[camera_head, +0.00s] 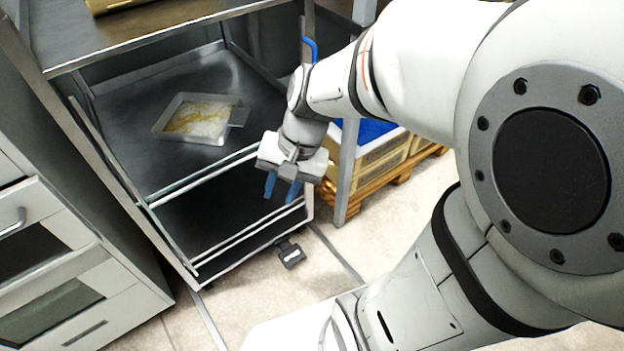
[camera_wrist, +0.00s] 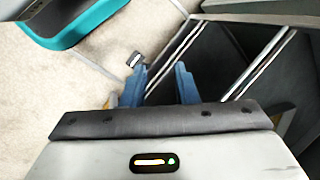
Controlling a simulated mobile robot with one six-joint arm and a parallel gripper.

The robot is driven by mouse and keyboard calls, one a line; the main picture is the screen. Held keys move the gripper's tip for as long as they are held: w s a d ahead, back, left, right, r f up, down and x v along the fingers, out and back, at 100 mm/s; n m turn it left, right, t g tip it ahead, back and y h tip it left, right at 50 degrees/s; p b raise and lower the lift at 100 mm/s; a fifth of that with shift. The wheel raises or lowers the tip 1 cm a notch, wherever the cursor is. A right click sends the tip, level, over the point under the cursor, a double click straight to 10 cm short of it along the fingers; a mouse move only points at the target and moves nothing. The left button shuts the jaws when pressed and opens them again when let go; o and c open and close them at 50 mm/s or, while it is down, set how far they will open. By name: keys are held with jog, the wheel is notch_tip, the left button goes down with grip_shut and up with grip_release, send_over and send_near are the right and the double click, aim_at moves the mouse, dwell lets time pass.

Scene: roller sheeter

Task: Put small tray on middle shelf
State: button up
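The small tray (camera_head: 199,119) is a shallow, light, see-through tray with yellowish contents. It rests on a dark shelf (camera_head: 128,108) below the steel table top in the head view. My gripper (camera_head: 282,187) hangs in front of the shelf unit, to the right of and lower than the tray, apart from it. Its two blue fingers point down and are spread with nothing between them. The wrist view also shows the fingers (camera_wrist: 168,85) apart and empty, over the floor and the rails at the shelf's edge. The tray is not in the wrist view.
The steel table top (camera_head: 150,35) overhangs the shelf. A lower dark shelf (camera_head: 215,210) has front rails. A drawer cabinet (camera_head: 70,270) stands at left. Yellowish crates with blue inside (camera_head: 375,150) sit on a wooden pallet at right.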

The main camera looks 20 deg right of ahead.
jog(key=s+d+n+t+h, duration=0.1)
jog(key=s+d+n+h, duration=0.2)
jog(key=d+n, duration=0.2)
jog(key=shift+d+r+h, duration=0.35)
jog(key=shift+r+h, duration=0.05)
jog(key=shift+r, duration=0.05)
notch_tip(320, 180, up, 32)
jog(key=t+p, duration=0.1)
jog(key=p, duration=2.8)
jog(key=shift+s, duration=0.2)
jog(key=shift+d+r, duration=0.1)
jog(key=shift+c, duration=0.2)
